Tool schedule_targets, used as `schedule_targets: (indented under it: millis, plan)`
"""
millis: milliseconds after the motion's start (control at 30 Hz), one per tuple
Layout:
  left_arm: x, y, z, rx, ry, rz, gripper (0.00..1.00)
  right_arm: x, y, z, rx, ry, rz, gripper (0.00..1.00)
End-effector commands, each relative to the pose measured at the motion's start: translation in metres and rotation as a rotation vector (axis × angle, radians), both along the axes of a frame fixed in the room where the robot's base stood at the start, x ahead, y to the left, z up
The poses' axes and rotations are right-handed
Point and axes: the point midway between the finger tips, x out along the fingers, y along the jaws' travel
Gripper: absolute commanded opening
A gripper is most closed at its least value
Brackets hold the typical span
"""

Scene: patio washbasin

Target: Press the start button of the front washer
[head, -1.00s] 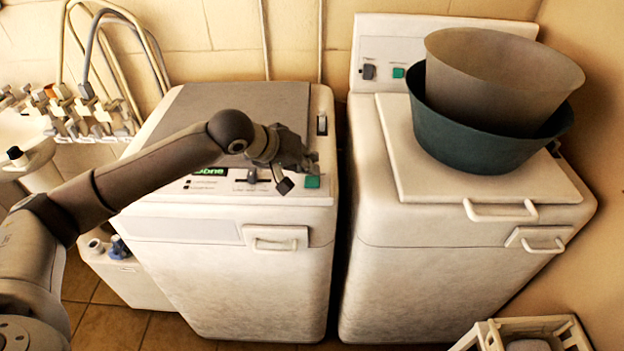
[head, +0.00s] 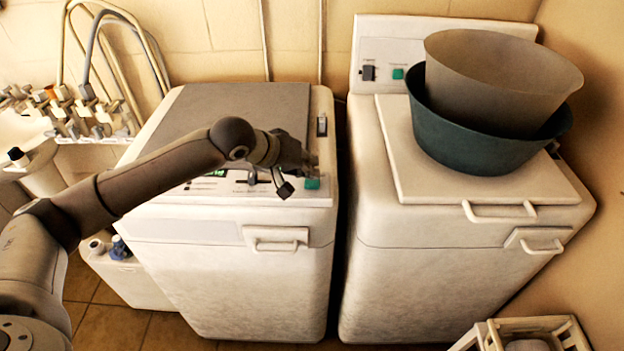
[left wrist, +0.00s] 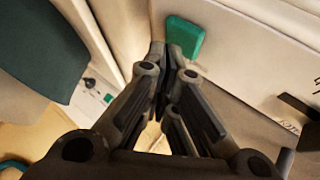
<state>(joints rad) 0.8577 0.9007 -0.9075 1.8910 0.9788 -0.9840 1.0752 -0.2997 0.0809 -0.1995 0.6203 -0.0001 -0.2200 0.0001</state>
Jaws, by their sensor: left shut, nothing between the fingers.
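The left washer (head: 230,290) is white with a grey lid and a control strip along its front top edge. Its green button (head: 312,184) is at the right end of that strip and also shows in the left wrist view (left wrist: 185,38). My left gripper (head: 304,168) is shut and empty, with its fingertips right by this button. In the left wrist view the fingertips (left wrist: 168,52) overlap the button's lower left edge; I cannot tell whether they touch it. The arm partly covers the lit display (head: 216,173). My right gripper is out of view.
A second white washer (head: 400,270) stands to the right across a narrow gap, with its own green button (head: 398,73) on a raised back panel. A teal tub (head: 450,140) holding a grey tub (head: 500,75) sits on its lid. Taps and hoses (head: 90,110) are at the left.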

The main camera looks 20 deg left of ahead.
Motion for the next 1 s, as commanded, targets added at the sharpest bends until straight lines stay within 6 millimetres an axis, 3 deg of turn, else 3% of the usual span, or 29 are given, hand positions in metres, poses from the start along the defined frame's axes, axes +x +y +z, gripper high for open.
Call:
schedule_targets:
  millis: [1000]
  plan:
    - [-0.0002, -0.0001, -0.0086, 0.000, 0.001, -0.001, 0.00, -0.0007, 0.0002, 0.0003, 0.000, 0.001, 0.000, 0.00]
